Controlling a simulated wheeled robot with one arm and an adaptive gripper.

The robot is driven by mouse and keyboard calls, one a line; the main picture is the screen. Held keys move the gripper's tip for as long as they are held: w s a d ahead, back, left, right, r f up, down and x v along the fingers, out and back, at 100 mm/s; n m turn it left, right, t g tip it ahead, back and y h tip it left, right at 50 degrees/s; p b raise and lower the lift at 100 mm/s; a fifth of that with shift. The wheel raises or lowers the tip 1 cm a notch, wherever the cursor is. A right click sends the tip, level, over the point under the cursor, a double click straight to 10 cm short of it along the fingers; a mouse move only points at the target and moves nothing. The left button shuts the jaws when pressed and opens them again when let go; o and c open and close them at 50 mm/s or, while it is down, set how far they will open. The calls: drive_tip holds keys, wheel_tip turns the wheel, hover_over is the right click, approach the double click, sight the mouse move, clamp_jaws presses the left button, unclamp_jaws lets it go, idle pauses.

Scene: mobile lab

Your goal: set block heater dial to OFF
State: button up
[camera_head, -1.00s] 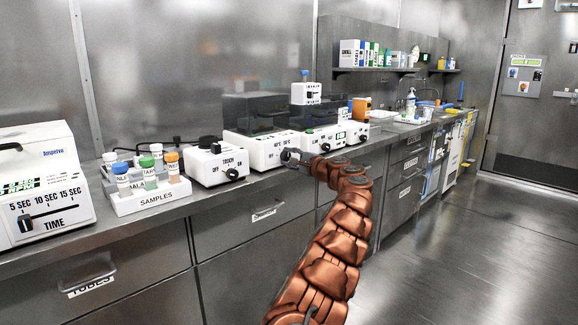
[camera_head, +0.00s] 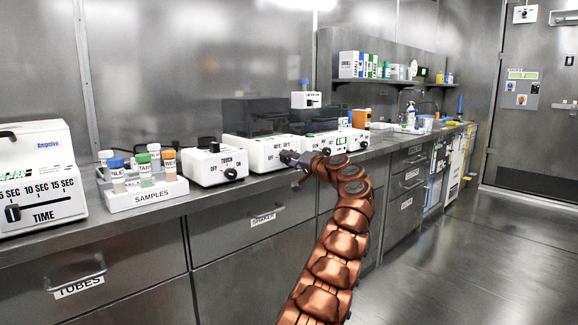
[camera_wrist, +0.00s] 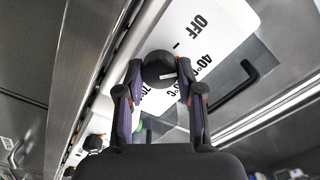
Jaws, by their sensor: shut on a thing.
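The block heater (camera_head: 258,151) is a white box with a dark clear lid, on the counter in the head view. In the wrist view its white face (camera_wrist: 215,25) carries OFF, 40°C and 70°C marks. Its dial (camera_wrist: 158,66) is a round black knob with a short white line. The line points to the right in that view, on the side of the 40°C label; its exact setting is hard to read. My gripper (camera_wrist: 160,84) has a finger on each side of the dial and is shut on it. In the head view my gripper (camera_head: 289,157) hides the dial.
A vortex mixer (camera_head: 214,164) marked TOUCH, OFF and ON stands left of the heater. A SAMPLES rack (camera_head: 120,199) with capped tubes is further left. Another white device (camera_head: 318,143) stands close on the right. The floor (camera_head: 440,265) to the right is clear.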

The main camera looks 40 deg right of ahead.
drive_tip(key=n+b, duration=0.1)
drive_tip(key=n, duration=0.2)
drive_tip(key=shift+a+f+n, duration=0.1)
drive_tip(key=shift+f+n, duration=0.05)
drive_tip(key=shift+n, duration=0.25)
drive_tip(key=shift+n+b, duration=0.55)
drive_tip(key=shift+n, duration=1.05)
drive_tip(key=o, duration=1.2)
drive_tip(key=shift+c, duration=0.2)
drive_tip(key=shift+r, duration=0.2)
drive_tip(key=shift+s, duration=0.1)
drive_tip(key=s, duration=1.1)
drive_tip(key=shift+s, duration=0.4)
drive_tip(key=shift+a, duration=0.1)
